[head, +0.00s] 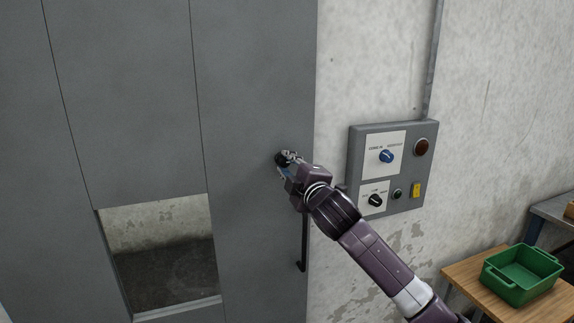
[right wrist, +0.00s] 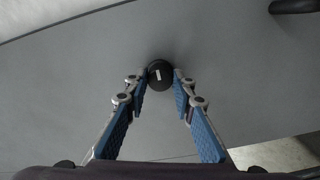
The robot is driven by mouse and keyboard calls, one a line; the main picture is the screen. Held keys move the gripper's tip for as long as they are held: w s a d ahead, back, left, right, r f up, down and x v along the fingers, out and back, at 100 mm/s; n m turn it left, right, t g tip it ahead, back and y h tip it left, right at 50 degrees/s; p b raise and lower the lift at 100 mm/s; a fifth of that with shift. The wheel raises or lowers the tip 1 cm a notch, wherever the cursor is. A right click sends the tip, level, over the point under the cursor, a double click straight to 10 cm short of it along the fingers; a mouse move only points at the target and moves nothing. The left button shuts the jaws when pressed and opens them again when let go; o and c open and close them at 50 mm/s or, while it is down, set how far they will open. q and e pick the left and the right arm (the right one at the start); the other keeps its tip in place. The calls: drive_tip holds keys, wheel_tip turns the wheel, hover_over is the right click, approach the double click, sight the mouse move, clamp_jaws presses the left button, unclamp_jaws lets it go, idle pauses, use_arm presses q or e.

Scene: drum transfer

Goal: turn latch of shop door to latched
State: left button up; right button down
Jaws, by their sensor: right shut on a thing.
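The grey shop door (head: 255,70) fills the left of the head view. Its latch is a small round black knob (right wrist: 160,74) near the door's right edge, with a pale mark on its face. My right gripper (right wrist: 162,76) is shut on the latch, with one blue-padded finger on each side of it. In the head view the right gripper (head: 287,164) hides most of the latch. My left gripper is not in view.
A black pull handle (head: 304,245) hangs below the latch. A grey control box (head: 412,170) with knobs and a red lamp is on the wall to the right. A green bin (head: 521,275) stands on a wooden table (head: 465,277) at lower right.

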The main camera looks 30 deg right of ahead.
drive_tip(key=c, duration=1.6)
unclamp_jaws()
drive_tip(key=v, duration=1.2)
drive_tip(key=shift+d+f, duration=0.1)
